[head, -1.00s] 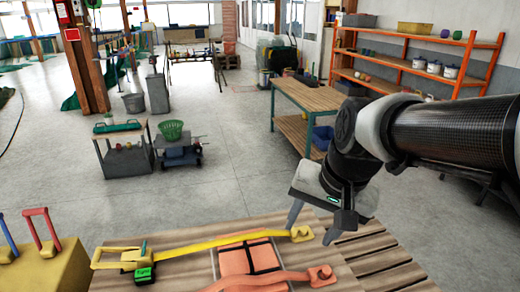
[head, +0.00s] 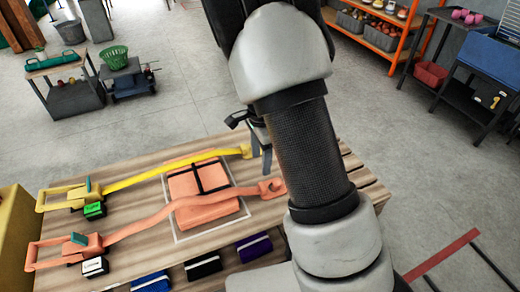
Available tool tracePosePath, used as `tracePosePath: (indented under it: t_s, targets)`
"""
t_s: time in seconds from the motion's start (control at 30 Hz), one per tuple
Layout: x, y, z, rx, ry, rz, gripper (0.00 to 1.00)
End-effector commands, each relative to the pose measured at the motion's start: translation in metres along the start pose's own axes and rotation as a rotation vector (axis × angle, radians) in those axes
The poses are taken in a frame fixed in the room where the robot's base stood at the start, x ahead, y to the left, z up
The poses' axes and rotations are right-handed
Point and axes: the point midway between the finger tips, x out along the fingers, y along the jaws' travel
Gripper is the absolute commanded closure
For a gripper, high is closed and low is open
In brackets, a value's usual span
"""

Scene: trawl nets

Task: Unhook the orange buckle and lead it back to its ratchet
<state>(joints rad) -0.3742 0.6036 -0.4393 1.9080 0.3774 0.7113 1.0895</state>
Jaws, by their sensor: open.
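The orange strap (head: 150,219) runs across the wooden table, over the front part of a folded orange bundle. Its orange buckle (head: 272,188) lies at the strap's right end, near the table's right side; I cannot tell how it is hooked. The orange ratchet (head: 84,245), with a long orange handle frame, lies at the front left end of the strap. My gripper (head: 262,152) is open and mostly hidden behind my arm. A dark finger shows just right of the yellow buckle (head: 246,151) and behind the orange one. No strap is seen between its fingers.
A yellow strap (head: 150,174) with its yellow ratchet (head: 70,196) lies behind the orange one. The folded orange bundle (head: 186,183) with black bands sits mid-table. Several dark packs (head: 203,266) show below the front edge. My arm hides the table's right part.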

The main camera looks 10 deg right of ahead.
Motion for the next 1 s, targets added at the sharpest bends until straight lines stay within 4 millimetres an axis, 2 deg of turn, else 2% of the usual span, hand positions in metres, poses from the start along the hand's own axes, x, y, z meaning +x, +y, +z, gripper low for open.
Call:
tracePosePath:
  t_s: [0.03, 0.3, 0.6, 0.8, 1.0]
  targets:
    - [0.013, 0.001, -0.001, 0.002, -0.001, 0.005, 0.48]
    - [0.067, 0.001, 0.0, 0.0, -0.001, 0.004, 0.48]
    - [0.12, 0.001, 0.0, -0.001, -0.001, 0.002, 0.48]
    - [0.138, 0.0, 0.0, -0.001, -0.001, 0.0, 0.48]
    - [0.142, 0.0, 0.0, -0.002, -0.001, 0.0, 0.48]
